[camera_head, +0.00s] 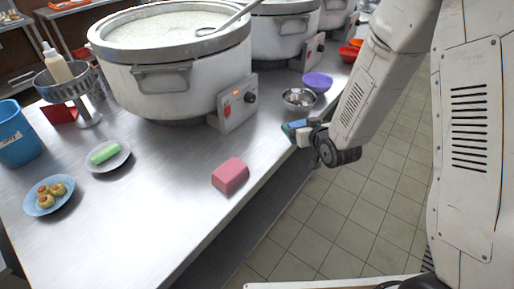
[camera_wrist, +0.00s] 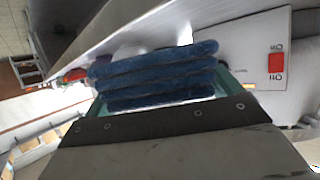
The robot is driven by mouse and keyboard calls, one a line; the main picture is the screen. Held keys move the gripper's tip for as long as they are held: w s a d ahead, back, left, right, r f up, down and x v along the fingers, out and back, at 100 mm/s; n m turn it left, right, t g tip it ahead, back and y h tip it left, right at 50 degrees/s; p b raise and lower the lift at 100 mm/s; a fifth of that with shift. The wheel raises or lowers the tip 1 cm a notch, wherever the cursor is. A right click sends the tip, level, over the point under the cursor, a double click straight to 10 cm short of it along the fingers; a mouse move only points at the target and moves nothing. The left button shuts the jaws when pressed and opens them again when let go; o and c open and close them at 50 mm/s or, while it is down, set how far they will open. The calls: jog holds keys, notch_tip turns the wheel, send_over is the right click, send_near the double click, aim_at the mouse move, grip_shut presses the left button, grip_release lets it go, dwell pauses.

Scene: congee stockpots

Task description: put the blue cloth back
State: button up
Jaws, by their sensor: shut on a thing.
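The blue cloth (camera_wrist: 155,75) is a folded, layered dark blue bundle between my gripper's fingers in the wrist view. My gripper (camera_wrist: 160,95) is shut on it. In the head view my gripper (camera_head: 298,131) is at the right edge of the steel counter, in front of the small metal bowl. Only a small bit of blue (camera_head: 288,127) shows at its tip there. I cannot tell whether the cloth touches the counter.
A pink block (camera_head: 230,175) lies near the counter's (camera_head: 150,215) front edge. A large white stockpot (camera_head: 175,85) with a control box stands behind. A metal bowl (camera_head: 299,98) and a purple bowl (camera_head: 317,82) are close to my gripper. Plates and a blue bucket (camera_head: 18,135) stand left.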

jog(key=a+r+n+g+y, duration=0.1)
jog(key=a+r, duration=0.3)
jog(key=a, duration=0.3)
jog(key=a+r+n+y, duration=0.2)
jog(key=a+r, duration=0.1)
jog(key=a, duration=0.4)
send_over(260, 145)
jog(key=shift+m+h, duration=0.3)
notch_tip(260, 145, down, 6)
jog(key=shift+r, duration=0.15)
jog(key=shift+f, duration=2.6)
jog(key=shift+f, duration=0.1)
jog(key=o, duration=0.7)
jog(key=shift+c, duration=0.2)
jog(key=shift+s+r, duration=0.1)
jog(key=shift+r, duration=0.1)
jog(key=v, duration=0.7)
jog(key=shift+d, duration=0.1)
